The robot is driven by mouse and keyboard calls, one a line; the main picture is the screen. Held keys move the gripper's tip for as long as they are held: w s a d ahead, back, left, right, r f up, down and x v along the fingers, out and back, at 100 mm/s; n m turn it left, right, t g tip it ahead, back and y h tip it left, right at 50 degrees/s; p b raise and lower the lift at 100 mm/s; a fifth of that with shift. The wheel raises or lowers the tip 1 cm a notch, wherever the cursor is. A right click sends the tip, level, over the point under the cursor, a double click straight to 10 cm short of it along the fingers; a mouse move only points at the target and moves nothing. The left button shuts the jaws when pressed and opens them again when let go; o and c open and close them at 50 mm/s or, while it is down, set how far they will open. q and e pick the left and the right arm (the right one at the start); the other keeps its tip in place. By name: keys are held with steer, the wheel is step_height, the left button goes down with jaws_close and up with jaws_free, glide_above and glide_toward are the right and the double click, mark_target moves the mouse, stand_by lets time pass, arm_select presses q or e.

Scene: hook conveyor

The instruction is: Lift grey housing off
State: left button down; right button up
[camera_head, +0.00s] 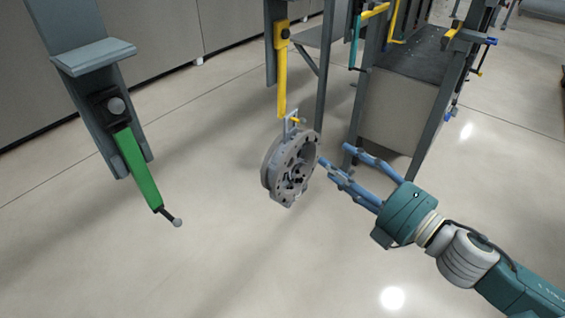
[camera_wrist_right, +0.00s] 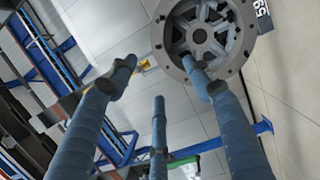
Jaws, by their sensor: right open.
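The grey housing (camera_head: 290,168) is a round metal part with bolt holes and an opening in its face. It hangs from a small hook at the lower end of a yellow hanger (camera_head: 282,75) in the head view. My right gripper (camera_head: 335,160) is to the right of the housing with its blue fingers spread. In the right wrist view, the housing (camera_wrist_right: 242,50) is at the upper right, and one finger overlaps its lower left rim. I cannot tell whether that finger touches it. My left gripper is not in view.
A green hanger (camera_head: 138,168) with a ball end hangs empty at the left from a grey post (camera_head: 85,60). A dark-topped table (camera_head: 405,65) and grey frame posts stand behind my right gripper. The floor below the housing is clear.

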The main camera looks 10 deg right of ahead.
mark_target(303, 139)
steer(key=p+x, duration=0.1)
steer(key=x, duration=0.5)
steer(key=shift+r+p, duration=0.2)
steer(key=shift+p, duration=0.2)
steer(key=p+x, duration=0.2)
steer(key=x, duration=0.2)
steer(key=shift+f, duration=0.15)
steer(key=shift+w+a+f, duration=0.15)
steer(key=shift+a, duration=0.05)
jaws_close()
